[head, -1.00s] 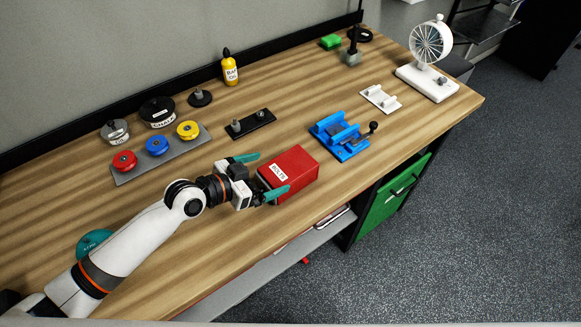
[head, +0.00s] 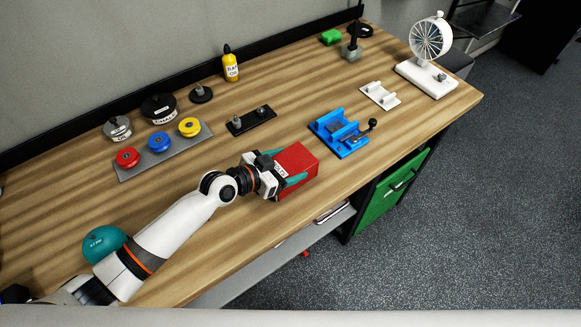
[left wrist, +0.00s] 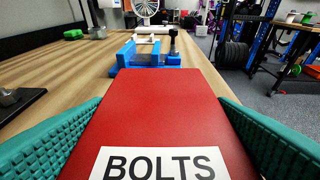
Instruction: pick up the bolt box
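The bolt box (head: 298,158) is a red block with a white label, near the front edge of the wooden bench in the head view. In the left wrist view the box (left wrist: 160,110) fills the middle, and its label reads BOLTS. My left gripper (head: 286,166) has teal fingers along both long sides of the box. They lie close against its sides, and it looks shut on the box. The box appears to rest on the bench; its underside is hidden. My right gripper is not in view.
A blue vise (head: 341,134) stands just beyond the box. A black plate with posts (head: 250,121), a grey tray with coloured discs (head: 165,155) and a white bracket (head: 380,96) lie farther back. A teal ball (head: 103,243) sits beside my left arm. The bench's front edge is close.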

